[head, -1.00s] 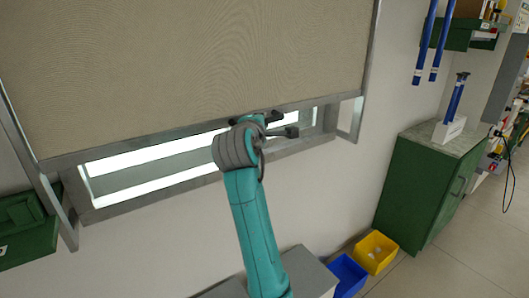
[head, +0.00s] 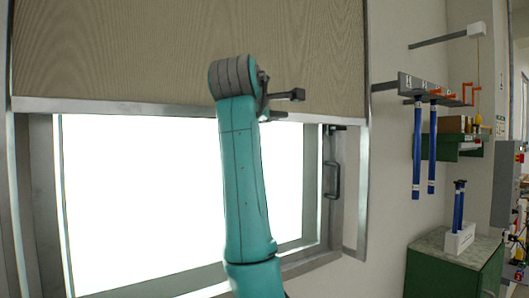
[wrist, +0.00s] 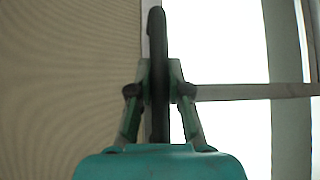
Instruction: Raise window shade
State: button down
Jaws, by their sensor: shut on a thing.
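The window shade (head: 150,50) is a beige woven panel with a grey metal bottom rail (head: 150,108). It covers the upper part of the window in the head view, and the rail stands well above the sill. In the wrist view the shade (wrist: 60,80) fills the left side. My gripper (wrist: 159,90) is shut on a dark pull handle (wrist: 157,35) beside the shade's bottom rail.
The bright window opening (head: 140,200) is clear below the rail. A dark latch handle (head: 333,180) is on the right frame. Farther right are a wall rack (head: 430,88) with blue rods, and a green cabinet (head: 435,275) bearing a white holder (head: 457,241) with blue rods.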

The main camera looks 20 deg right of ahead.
send_near(264, 71)
jog(key=w+d+f, duration=0.2)
jog(key=d+f, duration=0.1)
jog(key=shift+w, duration=0.4)
jog(key=shift+f, duration=0.1)
jog(key=c, duration=1.1)
grip_release()
jog(key=shift+s, duration=0.1)
jog(key=v, duration=1.1)
jog(key=shift+s+a, duration=0.2)
jog(key=shift+s, duration=0.15)
